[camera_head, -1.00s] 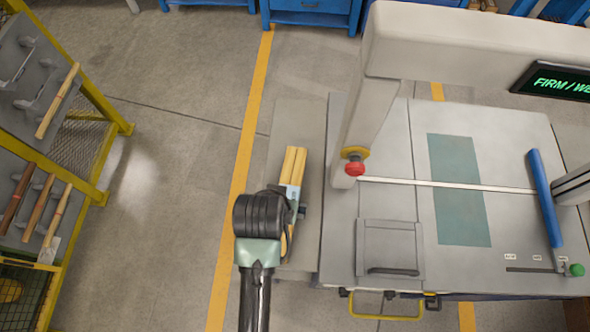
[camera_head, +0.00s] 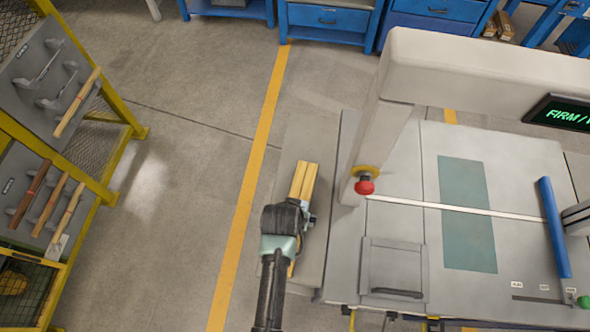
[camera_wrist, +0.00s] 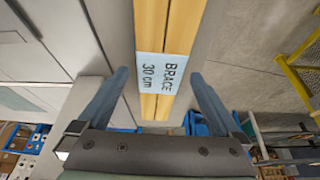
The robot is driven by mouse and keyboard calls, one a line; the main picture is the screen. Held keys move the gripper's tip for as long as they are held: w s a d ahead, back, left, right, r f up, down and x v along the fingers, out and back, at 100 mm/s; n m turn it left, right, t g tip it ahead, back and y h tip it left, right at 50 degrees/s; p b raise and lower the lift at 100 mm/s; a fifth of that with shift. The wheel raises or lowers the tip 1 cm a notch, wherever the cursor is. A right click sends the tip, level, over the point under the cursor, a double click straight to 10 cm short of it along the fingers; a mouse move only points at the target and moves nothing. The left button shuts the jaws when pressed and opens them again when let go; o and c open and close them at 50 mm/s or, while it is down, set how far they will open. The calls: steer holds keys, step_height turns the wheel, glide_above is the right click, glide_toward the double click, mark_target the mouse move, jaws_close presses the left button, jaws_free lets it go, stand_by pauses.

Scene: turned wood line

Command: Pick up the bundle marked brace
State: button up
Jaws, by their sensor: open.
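The bundle marked brace (camera_wrist: 160,72) is a pair of pale wooden sticks with a light blue label reading "BRACE 30 cm". In the head view the bundle (camera_head: 303,180) lies on a grey side shelf (camera_head: 285,170) left of the machine, its near part hidden by my gripper. In the wrist view my gripper (camera_wrist: 158,95) is open, with one finger on either side of the bundle and gaps between. In the head view my gripper (camera_head: 296,208) is over the bundle's middle; I cannot tell its height there.
The machine (camera_head: 397,235) stands right of the shelf, with an upright post and a red button (camera_head: 364,186). A yellow-framed rack (camera_head: 62,140) with sticks in holders stands at the left. Blue benches (camera_head: 330,20) are at the back. The floor between rack and shelf is clear.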

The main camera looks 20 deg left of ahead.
steer(key=shift+x, duration=1.25)
jaws_close()
steer(key=shift+r, duration=0.1)
